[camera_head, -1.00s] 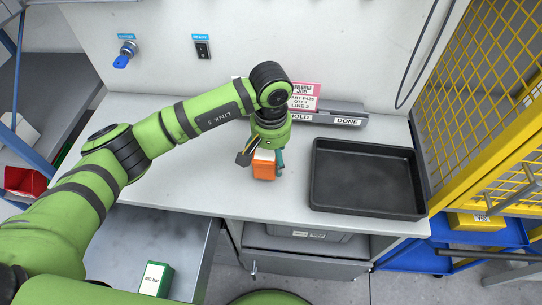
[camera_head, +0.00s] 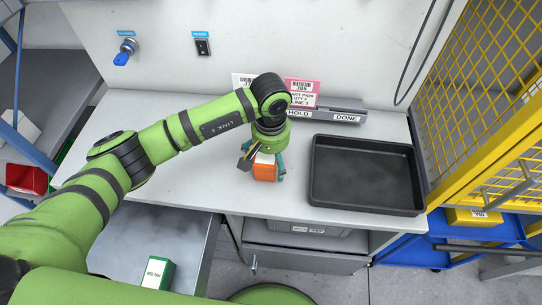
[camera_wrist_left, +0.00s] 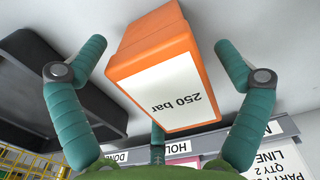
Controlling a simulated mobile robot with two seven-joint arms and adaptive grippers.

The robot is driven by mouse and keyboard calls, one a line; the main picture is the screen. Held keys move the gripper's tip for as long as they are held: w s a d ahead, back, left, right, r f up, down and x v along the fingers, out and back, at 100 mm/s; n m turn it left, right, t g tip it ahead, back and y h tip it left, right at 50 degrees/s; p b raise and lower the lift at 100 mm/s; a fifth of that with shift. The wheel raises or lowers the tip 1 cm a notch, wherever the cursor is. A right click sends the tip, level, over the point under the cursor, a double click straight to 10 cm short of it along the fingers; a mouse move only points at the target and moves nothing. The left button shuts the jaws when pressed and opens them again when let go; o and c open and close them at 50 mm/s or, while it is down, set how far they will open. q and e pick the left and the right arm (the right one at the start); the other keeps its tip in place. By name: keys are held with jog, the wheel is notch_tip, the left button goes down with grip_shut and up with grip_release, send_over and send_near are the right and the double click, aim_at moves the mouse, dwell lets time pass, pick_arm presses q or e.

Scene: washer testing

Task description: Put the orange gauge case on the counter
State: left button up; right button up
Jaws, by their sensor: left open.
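The orange gauge case (camera_head: 264,173) sits on the counter (camera_head: 200,185), near its front edge, left of the black tray. In the left wrist view the case (camera_wrist_left: 150,45) shows a white label reading "250 bar". My left gripper (camera_head: 266,178) is above and around the case. Its teal fingers stand open on both sides, with visible gaps to the case in the wrist view. The gripper's palm hides part of the case's top in the head view. My right gripper is not in view.
A black tray (camera_head: 368,210) lies on the counter at right. HOLD and DONE holders (camera_head: 345,117) stand behind. A small dark item (camera_head: 244,164) is just left of the case. An open drawer (camera_head: 205,255) below holds a green box (camera_head: 157,272). A yellow mesh cage (camera_head: 490,90) borders the right.

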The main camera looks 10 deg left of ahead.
pick_arm(q)
jog(key=shift+r, duration=0.25)
notch_tip(320, 180, up, 11)
jog(key=b, duration=0.3)
jog(key=shift+f+b, duration=0.2)
jog(key=shift+b, duration=0.15)
jog(key=shift+r, duration=0.6)
